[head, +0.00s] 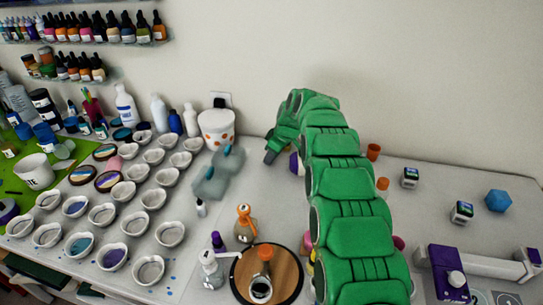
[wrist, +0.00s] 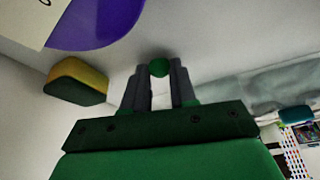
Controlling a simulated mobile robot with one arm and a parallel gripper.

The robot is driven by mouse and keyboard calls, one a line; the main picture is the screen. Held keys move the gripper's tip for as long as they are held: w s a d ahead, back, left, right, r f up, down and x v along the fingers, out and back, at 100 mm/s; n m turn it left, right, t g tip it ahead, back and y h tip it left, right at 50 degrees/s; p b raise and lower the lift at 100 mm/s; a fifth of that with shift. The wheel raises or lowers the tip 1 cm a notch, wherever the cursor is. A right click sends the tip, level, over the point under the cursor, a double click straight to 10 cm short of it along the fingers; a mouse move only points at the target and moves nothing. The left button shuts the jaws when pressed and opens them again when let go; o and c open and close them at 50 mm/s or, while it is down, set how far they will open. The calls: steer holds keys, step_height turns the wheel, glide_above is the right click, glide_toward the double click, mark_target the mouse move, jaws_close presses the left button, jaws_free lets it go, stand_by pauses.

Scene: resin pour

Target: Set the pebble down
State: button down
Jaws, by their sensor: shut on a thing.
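In the head view my gripper (head: 271,155) points down over the back of the white table (head: 245,165), left of my green arm. The pebble cannot be made out there. I cannot tell whether it touches the surface.
A purple object (wrist: 95,22) and a yellow-and-green block (wrist: 77,82) show near the gripper in the wrist view. An orange-dotted white tub (head: 216,129), pale translucent mats (head: 212,183) and a round wooden board (head: 287,275) are on the table. Several white cups stand left.

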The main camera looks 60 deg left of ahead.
steer(key=shift+f, duration=0.1)
steer(key=c, duration=0.9)
jaws_free()
steer(key=v, duration=1.2)
steer(key=shift+a, duration=0.1)
